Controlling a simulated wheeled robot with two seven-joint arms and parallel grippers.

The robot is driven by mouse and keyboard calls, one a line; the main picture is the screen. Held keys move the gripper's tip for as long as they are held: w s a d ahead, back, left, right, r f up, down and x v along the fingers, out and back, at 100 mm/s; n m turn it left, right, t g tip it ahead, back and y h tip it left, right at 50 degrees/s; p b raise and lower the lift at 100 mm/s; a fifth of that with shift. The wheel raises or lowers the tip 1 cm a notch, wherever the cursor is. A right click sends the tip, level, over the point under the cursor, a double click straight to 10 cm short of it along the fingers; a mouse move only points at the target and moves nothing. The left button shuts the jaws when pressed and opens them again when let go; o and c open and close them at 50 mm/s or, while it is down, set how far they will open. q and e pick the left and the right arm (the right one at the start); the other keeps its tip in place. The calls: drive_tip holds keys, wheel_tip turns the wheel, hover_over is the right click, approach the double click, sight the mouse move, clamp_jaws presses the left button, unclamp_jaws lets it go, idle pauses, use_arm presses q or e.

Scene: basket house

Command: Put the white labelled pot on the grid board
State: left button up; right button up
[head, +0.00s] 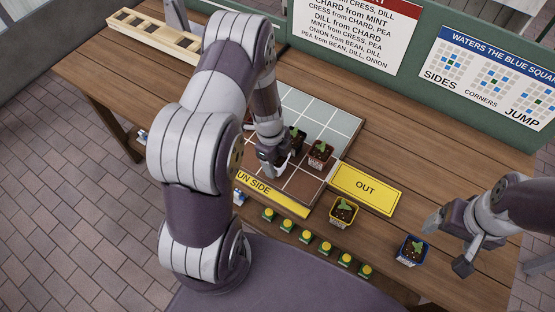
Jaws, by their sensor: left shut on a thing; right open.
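My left gripper (275,162) is low over the grid board (335,118), near its front brown squares. It is shut on a small pot with a green seedling (297,140), apparently the white labelled pot. The gripper hides most of this pot's wall and label, and I cannot tell whether its base touches the board. A reddish-brown pot with a pale label (320,154) stands on the board just to its right. My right gripper (447,244) is open and empty above the table's right part, to the right of a blue pot (411,251).
A yellow pot (343,211) stands in front of the yellow OUT card (366,189). Several yellow-topped green buttons (306,237) line the table's front. A wooden rack (155,36) lies at the back left. A green panel with signs (430,75) closes off the back.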

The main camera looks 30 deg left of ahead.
use_arm(q)
drive_tip(key=shift+w+f, duration=0.1)
drive_tip(key=shift+f, duration=0.85)
drive_tip(key=o, duration=1.1)
drive_tip(key=shift+r, duration=0.3)
drive_tip(key=r, duration=0.3)
drive_tip(key=a+r+b, duration=0.1)
drive_tip(key=r, duration=0.6)
drive_tip(key=shift+a+r, duration=0.3)
drive_tip(key=shift+r, duration=0.45)
drive_tip(key=s+d+r+n, duration=0.2)
drive_tip(key=s+n, duration=0.1)
drive_tip(key=n, duration=0.3)
drive_tip(key=s+d+r+n+t+y, duration=0.1)
drive_tip(key=s+d+r+n, duration=0.1)
drive_tip(key=n, duration=0.4)
drive_tip(key=s+d+r+n, duration=0.3)
drive_tip(key=s+n, duration=0.1)
drive_tip(key=n, duration=0.2)
drive_tip(key=shift+r+n+t+y, duration=0.25)
drive_tip(key=shift+n+t+y, duration=0.05)
drive_tip(key=shift+n+y, duration=0.1)
